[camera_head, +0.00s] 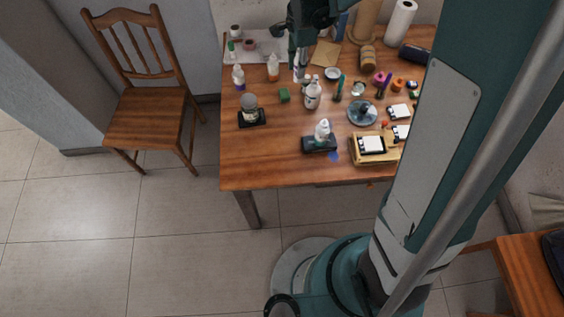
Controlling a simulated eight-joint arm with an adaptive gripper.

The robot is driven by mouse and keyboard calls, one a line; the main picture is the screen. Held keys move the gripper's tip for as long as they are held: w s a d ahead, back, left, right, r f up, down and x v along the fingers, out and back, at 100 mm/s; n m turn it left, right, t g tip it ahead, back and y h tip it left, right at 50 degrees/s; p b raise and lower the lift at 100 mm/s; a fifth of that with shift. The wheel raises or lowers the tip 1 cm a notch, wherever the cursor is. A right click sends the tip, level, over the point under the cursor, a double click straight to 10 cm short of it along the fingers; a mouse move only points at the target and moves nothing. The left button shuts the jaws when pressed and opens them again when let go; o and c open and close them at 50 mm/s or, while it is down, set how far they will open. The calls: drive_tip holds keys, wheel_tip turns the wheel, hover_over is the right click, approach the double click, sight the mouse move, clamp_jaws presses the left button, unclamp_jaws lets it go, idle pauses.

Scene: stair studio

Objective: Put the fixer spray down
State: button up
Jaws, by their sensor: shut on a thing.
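My gripper (297,53) reaches down over the back of the wooden table (245,165). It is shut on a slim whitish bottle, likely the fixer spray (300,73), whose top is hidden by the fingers. The bottle looks upright. I cannot tell whether its base touches the table. A larger white bottle (313,94) stands in front of it, slightly to the right.
A white figure on a dark base (321,133) and a wooden tray (371,158) are near the front. The table's left front is clear. A chair (150,100) stands left.

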drive_tip(key=s+a+b, duration=0.1)
drive_tip(key=s+a, duration=0.3)
drive_tip(key=s, duration=0.9)
drive_tip(key=s+a+f+b, duration=0.1)
drive_tip(key=s+a, duration=0.3)
drive_tip(key=s, duration=1)
drive_tip(key=shift+s+a, duration=0.15)
drive_tip(key=shift+s, duration=0.1)
drive_tip(key=shift+f, duration=0.25)
drive_tip(key=shift+f+b, duration=0.8)
drive_tip(key=shift+f, duration=1.95)
drive_tip(key=shift+f, duration=0.1)
drive_tip(key=shift+f+b, duration=0.65)
drive_tip(key=shift+f, duration=1.35)
drive_tip(key=shift+f, duration=0.15)
